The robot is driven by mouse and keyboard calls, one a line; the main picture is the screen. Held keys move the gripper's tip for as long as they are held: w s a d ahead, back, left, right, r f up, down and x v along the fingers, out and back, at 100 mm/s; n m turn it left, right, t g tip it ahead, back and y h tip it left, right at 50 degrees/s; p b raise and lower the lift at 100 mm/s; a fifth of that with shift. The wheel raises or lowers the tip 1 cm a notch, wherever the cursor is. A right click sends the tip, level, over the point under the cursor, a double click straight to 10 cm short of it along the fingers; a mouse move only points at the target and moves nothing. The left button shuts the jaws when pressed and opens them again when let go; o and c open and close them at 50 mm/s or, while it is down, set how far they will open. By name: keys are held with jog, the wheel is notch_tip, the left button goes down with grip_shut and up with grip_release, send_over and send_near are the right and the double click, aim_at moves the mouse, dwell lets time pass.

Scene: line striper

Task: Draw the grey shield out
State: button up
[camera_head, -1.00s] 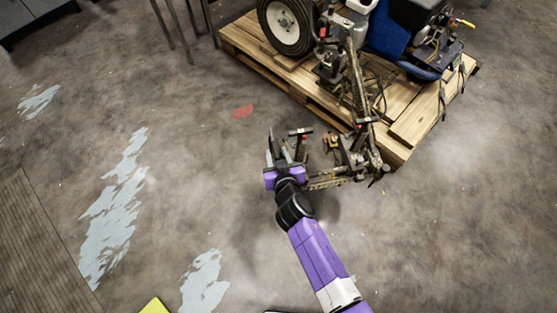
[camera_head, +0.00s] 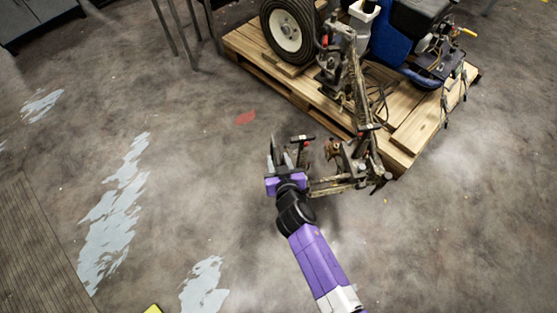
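The line striper (camera_head: 358,85) stands on a wooden pallet at the top right, and its low metal frame (camera_head: 345,180) reaches off the pallet toward my gripper. My gripper (camera_head: 283,156), at the end of my purple arm, is just left of this frame, over the floor. Its upright grey fingers overlap other grey parts in the picture. I cannot make out the grey shield for certain among them. Whether the fingers touch or hold anything is too small to tell.
The pallet (camera_head: 250,50) has its near corner close to the frame. Metal legs (camera_head: 188,40) stand at the top left. The floor left of my gripper is open, with pale paint patches (camera_head: 115,215) and a red mark (camera_head: 246,118). A yellow thing shows at the bottom edge.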

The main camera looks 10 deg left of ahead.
jog(key=shift+c, duration=0.5)
grip_shut()
jog(key=shift+r, duration=0.1)
jog(key=shift+r+p, duration=0.55)
jog(key=shift+r, duration=0.2)
notch_tip(320, 180, up, 10)
jog(key=p, duration=0.8)
jog(key=shift+f, duration=0.25)
dwell(0.4)
